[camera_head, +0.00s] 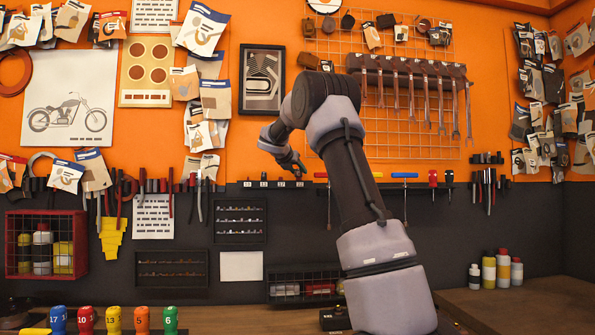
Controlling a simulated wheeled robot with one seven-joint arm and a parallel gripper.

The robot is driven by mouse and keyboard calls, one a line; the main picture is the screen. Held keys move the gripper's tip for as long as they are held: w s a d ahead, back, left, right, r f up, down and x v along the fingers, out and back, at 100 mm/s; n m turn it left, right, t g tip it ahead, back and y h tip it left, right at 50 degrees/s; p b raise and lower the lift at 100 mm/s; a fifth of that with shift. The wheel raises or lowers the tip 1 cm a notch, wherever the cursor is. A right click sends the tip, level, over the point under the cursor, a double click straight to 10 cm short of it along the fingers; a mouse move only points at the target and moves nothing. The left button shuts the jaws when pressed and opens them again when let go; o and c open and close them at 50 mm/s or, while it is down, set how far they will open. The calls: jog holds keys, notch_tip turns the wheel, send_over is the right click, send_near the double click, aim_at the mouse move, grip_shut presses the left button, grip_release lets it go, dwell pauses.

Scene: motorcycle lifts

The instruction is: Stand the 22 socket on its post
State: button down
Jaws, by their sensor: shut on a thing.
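My gripper (298,170) is at the back wall, at the end of my raised arm, just above a dark rail (275,185). It is shut on a small dark thing, seemingly a socket, but its shape and number are too small to read. The rail carries small dark stubs with pale labels. I cannot tell which are posts and which are sockets, or read the labels. I cannot tell whether the held thing touches a post. My arm hides part of the wall to the right of the gripper.
Screwdrivers and T-handle tools, one with a blue handle (405,175), hang right of my arm. Wrenches (411,85) hang above. A framed picture (262,78) is above left. Numbered coloured pieces, including a green one (170,320), stand at lower left. Bottles (489,270) stand at right.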

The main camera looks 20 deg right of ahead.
jog(key=shift+f, duration=0.65)
jog(key=shift+c, duration=1.4)
grip_release()
jog(key=v, duration=1)
jog(key=shift+s+a, duration=0.25)
jog(key=shift+a, duration=0.1)
jog(key=shift+r, duration=0.1)
